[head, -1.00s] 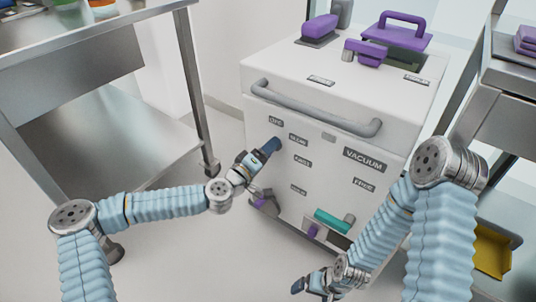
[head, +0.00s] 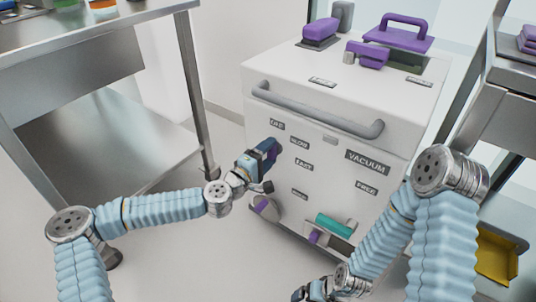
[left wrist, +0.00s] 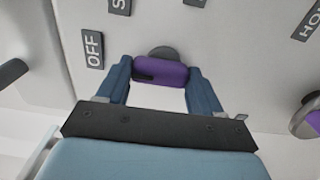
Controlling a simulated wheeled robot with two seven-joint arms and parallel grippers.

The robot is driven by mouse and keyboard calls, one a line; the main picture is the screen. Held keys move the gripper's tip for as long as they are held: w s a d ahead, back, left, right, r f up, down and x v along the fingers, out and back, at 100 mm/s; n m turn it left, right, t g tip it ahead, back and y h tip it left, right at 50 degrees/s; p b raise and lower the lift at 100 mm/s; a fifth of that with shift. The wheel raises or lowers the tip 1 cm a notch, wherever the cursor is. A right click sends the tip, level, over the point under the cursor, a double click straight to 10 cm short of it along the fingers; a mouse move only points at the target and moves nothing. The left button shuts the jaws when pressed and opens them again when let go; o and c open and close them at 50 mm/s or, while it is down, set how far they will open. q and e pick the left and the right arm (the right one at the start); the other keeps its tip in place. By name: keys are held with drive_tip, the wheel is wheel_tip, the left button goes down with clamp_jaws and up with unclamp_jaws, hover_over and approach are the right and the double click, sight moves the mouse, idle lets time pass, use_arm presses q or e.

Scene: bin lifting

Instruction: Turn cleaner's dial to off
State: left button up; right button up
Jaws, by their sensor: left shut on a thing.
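The cleaner (head: 335,150) is a large white box with a grey bar handle and printed labels. In the left wrist view, a purple dial knob (left wrist: 160,70) on a grey round base sits beside the OFF label (left wrist: 93,48). My left gripper (head: 268,152) is at the upper left of the front panel, shut on this knob, with one blue finger at each end of it. The fingers hide the knob in the head view. My right gripper (head: 308,292) is low at the bottom edge, away from the panel; its jaws are too small to read.
A second purple dial (left wrist: 307,116) is at the right of the wrist view. A teal handle (head: 334,225) is low on the cleaner. Purple-handled parts (head: 398,35) are on its top. A steel table (head: 100,60) stands left; a yellow bin (head: 495,255) is at right.

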use_arm(q)
drive_tip(key=o, duration=1.1)
drive_tip(key=shift+c, duration=0.2)
drive_tip(key=v, duration=1.3)
drive_tip(key=shift+s+a, duration=0.25)
drive_tip(key=shift+s, duration=0.1)
